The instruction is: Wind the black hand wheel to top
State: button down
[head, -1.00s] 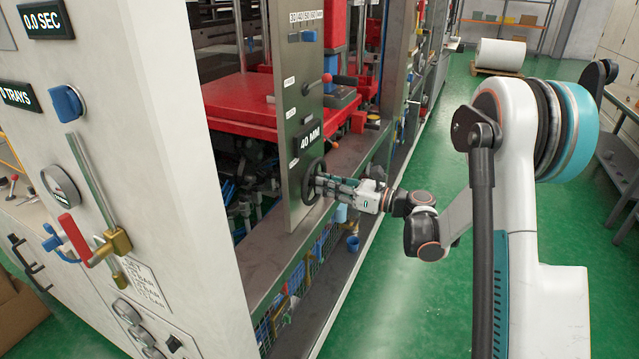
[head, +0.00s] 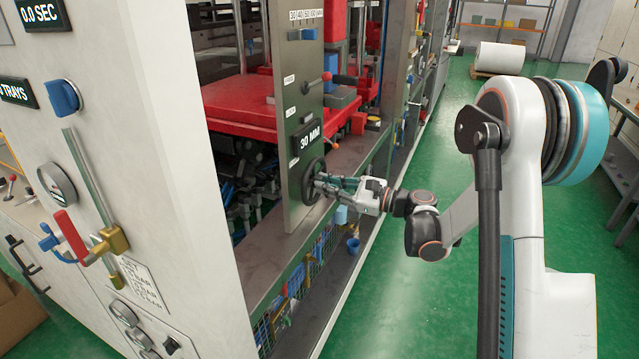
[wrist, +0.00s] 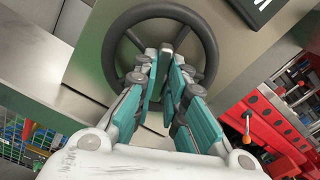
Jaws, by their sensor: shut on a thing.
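The black hand wheel (head: 312,182) is mounted low on a grey upright panel (head: 300,110) in the head view. In the wrist view the wheel (wrist: 203,40) fills the top middle, its ring and hub facing me. My gripper (head: 322,182) reaches the wheel from the right. In the wrist view my gripper (wrist: 165,55) has its teal-padded fingers at the wheel's centre, closed on a part of it near the hub. Exactly which part it grips is hidden by the fingers. A display (head: 308,136) above the wheel reads 30 MM.
A scale with a blue pointer (head: 309,34) sits at the panel's top. A red-knobbed lever (head: 327,78) sticks out above the display. A red platen (head: 240,105) is behind the panel. A grey ledge (head: 270,262) runs below. Green floor (head: 400,310) is clear on the right.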

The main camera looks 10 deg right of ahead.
jog(key=n, duration=0.3)
jog(key=shift+n, duration=0.4)
jog(key=n, duration=0.4)
jog(key=shift+n, duration=0.4)
jog(key=c, duration=1.6)
grip_release()
jog(key=shift+o, duration=0.2)
jog(key=v, duration=1.2)
